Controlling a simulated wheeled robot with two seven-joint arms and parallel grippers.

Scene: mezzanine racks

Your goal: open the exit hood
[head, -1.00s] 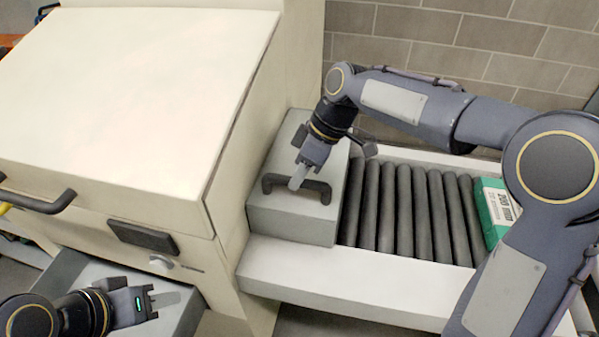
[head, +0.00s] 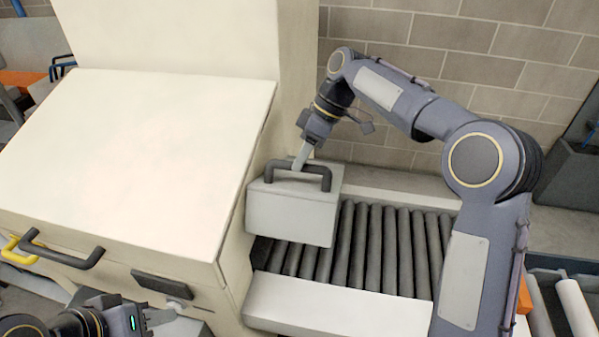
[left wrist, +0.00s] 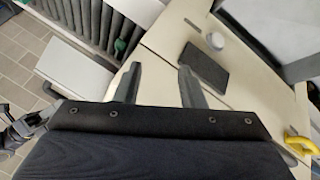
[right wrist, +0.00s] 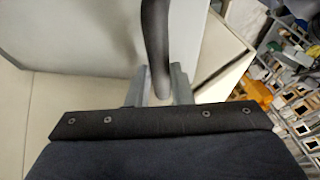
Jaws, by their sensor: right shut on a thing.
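The exit hood (head: 292,212) is a pale grey box with a dark bar handle (head: 318,170) on top, at the side of the cream machine. It is raised and tilted, and rollers show below its lower edge. My right gripper (head: 300,157) is shut on the handle; the handle (right wrist: 154,45) also runs between its fingers in the right wrist view. My left gripper (head: 160,317) is low at the left, in front of the machine, away from the hood. In the left wrist view its fingers (left wrist: 158,85) are apart with nothing between them.
The roller conveyor (head: 375,255) runs right from beneath the hood, with a white side rail (head: 335,305) in front. The cream machine (head: 140,150) has a large sloping lid, a black handle (head: 62,253) and a dark plate (head: 165,287). A brick wall (head: 480,45) stands behind.

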